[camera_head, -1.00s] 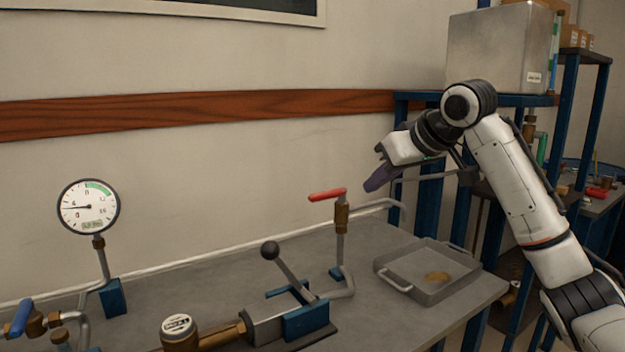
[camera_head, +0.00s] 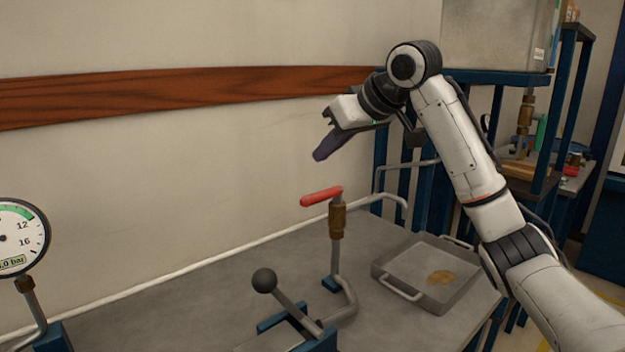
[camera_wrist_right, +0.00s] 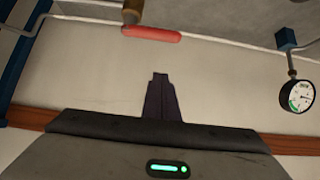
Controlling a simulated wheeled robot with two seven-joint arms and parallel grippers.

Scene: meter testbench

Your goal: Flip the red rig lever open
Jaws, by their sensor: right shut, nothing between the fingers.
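The red lever (camera_head: 321,197) sits on top of a brass valve (camera_head: 337,221) on an upright grey pipe. It lies nearly level and points left in the head view. My right gripper (camera_head: 320,156) is shut and empty, a little above the lever and apart from it. In the right wrist view the red lever (camera_wrist_right: 152,34) shows near the top, beyond the shut dark fingers (camera_wrist_right: 160,85), with a gap between. My left gripper does not show.
A black-knobbed hand lever (camera_head: 265,281) stands on the bench in front of the valve. A metal tray (camera_head: 390,285) lies to the right. A pressure gauge (camera_head: 12,238) is at the far left. The wall with a wooden rail (camera_head: 200,92) is behind.

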